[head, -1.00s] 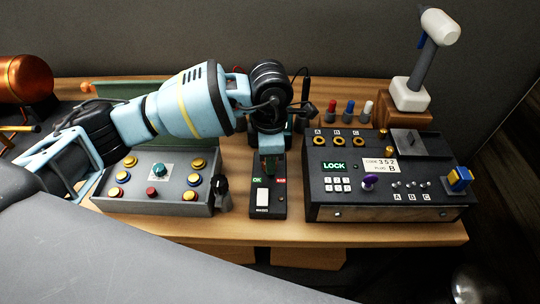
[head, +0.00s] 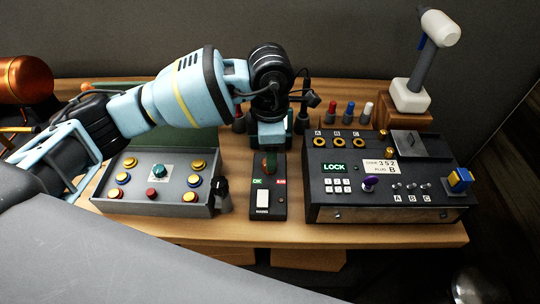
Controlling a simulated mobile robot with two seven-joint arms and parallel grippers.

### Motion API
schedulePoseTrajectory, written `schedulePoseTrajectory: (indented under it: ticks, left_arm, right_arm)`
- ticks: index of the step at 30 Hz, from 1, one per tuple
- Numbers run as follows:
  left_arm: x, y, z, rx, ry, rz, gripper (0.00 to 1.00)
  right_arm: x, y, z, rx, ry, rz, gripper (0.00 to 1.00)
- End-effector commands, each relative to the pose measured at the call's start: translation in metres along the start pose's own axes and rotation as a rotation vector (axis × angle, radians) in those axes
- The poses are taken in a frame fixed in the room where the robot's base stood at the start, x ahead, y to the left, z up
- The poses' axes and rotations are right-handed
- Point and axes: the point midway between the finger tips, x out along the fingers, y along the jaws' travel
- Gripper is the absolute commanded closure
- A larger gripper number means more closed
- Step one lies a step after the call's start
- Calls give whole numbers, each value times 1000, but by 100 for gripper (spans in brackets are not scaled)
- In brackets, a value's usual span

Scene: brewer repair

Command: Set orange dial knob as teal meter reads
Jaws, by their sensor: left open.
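My left gripper (head: 269,138) points down over the back end of a black tester (head: 264,212) with a green and a red label and a white switch. It is open; its fingertips are small and dark here. A small reddish and green piece shows just below it at the tester's back; I cannot tell whether they touch. I cannot make out an orange dial knob or a teal meter for certain. A small orange piece (head: 86,87) shows behind the left arm, which hides much of the bench's back left. My right gripper is out of view.
A grey box (head: 150,208) with yellow and red buttons and a teal knob (head: 159,171) stands left. A black panel (head: 350,190) with LOCK display and purple knob (head: 371,182) stands right. Red, blue and white-topped plugs and a mallet (head: 430,60) are behind it.

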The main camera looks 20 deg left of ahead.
Motion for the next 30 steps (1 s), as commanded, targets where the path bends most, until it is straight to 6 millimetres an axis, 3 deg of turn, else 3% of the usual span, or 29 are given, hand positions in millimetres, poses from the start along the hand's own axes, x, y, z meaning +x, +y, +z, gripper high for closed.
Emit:
schedulePoseTrajectory:
  ticks: [3,10,30]
  left_arm:
    - [-20,0,0,1,-1,2,48]
    - [-43,0,0,1,-1,0,48]
    - [-46,0,0,1,1,-1,48]
  right_arm:
    - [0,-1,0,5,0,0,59]
    - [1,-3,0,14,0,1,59]
    - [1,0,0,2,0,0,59]
